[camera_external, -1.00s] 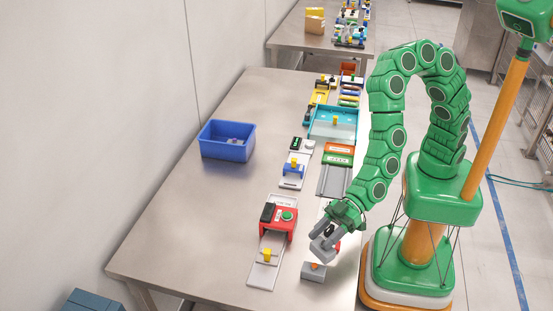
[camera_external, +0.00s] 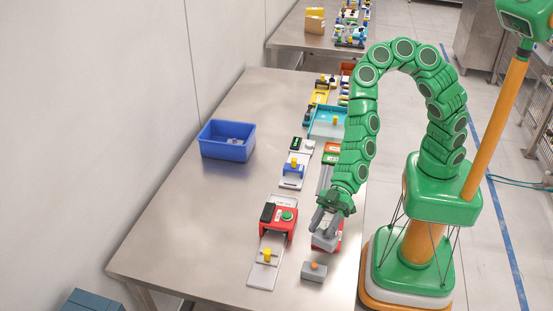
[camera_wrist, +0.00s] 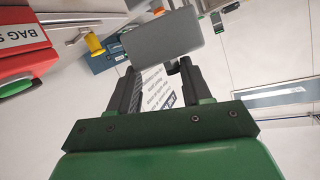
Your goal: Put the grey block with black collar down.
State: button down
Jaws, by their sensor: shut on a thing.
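My gripper (camera_external: 325,226) is shut on the grey block with black collar (camera_external: 324,243), near the right edge of the table. In the wrist view the block (camera_wrist: 166,36) shows as a plain grey box at the ends of the two dark fingers. I cannot clearly make out its black collar. In the outside view my fingers cover part of the block, and a red thing (camera_external: 339,239) shows close behind it. I cannot tell whether the block touches this thing or is held above it.
A grey box with an orange button (camera_external: 313,271) stands just in front of my gripper. A red machine with a green button (camera_external: 279,222) and a pale tray with a yellow knob (camera_external: 266,256) stand to the left. A blue bin (camera_external: 227,141) is farther left; the table around it is bare.

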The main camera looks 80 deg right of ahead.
aim_at(322, 240)
jog(key=shift+f, duration=3.1)
jog(key=shift+f, duration=0.5)
jog(key=shift+c, duration=2.1)
grip_release()
jog(key=shift+d, duration=0.1)
jog(key=shift+v, duration=1.05)
jog(key=shift+s+d+r, duration=0.1)
jog(key=shift+d+r, duration=0.15)
jog(key=shift+r, duration=0.4)
notch_tip(322, 240, up, 6)
jog(key=shift+d, duration=0.1)
